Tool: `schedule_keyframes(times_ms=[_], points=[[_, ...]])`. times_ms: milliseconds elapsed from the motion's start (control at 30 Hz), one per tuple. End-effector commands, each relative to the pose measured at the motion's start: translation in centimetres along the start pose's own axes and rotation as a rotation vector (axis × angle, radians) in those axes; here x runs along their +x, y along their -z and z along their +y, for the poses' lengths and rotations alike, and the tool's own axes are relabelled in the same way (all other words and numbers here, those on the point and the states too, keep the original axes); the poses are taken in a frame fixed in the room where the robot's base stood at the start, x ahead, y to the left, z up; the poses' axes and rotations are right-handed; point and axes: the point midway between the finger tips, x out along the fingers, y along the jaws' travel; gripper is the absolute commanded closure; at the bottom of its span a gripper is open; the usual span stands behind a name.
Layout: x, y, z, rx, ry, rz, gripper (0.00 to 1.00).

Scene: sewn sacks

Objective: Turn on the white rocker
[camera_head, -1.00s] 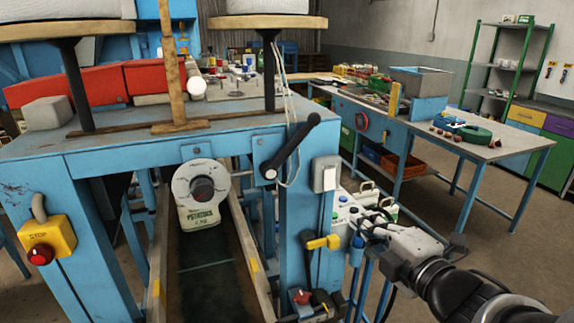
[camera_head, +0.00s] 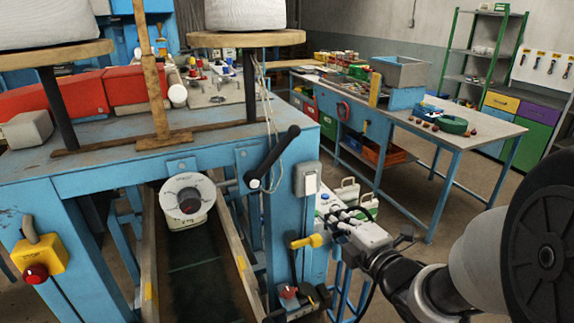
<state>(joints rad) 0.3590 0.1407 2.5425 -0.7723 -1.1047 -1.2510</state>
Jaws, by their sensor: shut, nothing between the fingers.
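The white rocker (camera_head: 310,184) is a pale plate in a grey housing on the front of the blue machine's right post (camera_head: 296,220). Which way it is tipped is too small to tell. My gripper (camera_head: 335,213) is at the right of the post, a little below and right of the rocker. Its fingers are shut and empty, and they appear apart from the rocker. White and green containers behind the fingers make their tips hard to pick out.
A black lever (camera_head: 274,158) is left of the rocker. A yellow handle (camera_head: 306,241) and a red knob (camera_head: 287,291) are below it. A yellow stop box (camera_head: 40,255) is far left. A dial (camera_head: 188,199) hangs above the belt (camera_head: 195,275). A blue workbench (camera_head: 440,150) stands behind right.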

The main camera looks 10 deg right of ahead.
Motion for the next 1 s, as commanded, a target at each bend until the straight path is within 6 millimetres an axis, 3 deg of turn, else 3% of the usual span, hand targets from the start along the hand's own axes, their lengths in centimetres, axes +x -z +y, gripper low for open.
schedule_keyframes(times_ms=[100,300,500,700,1000], points=[[0.6,0.0,0.3,0.001,0.007,-0.005,1.0],[5.2,0.1,-0.3,-0.003,0.003,-0.002,1.0],[8.2,0.0,-0.2,-0.004,0.003,-0.004,1.0],[9.4,-0.1,-0.2,-0.003,0.002,-0.006,1.0],[9.5,-0.1,-0.1,-0.003,0.002,-0.006,1.0]])
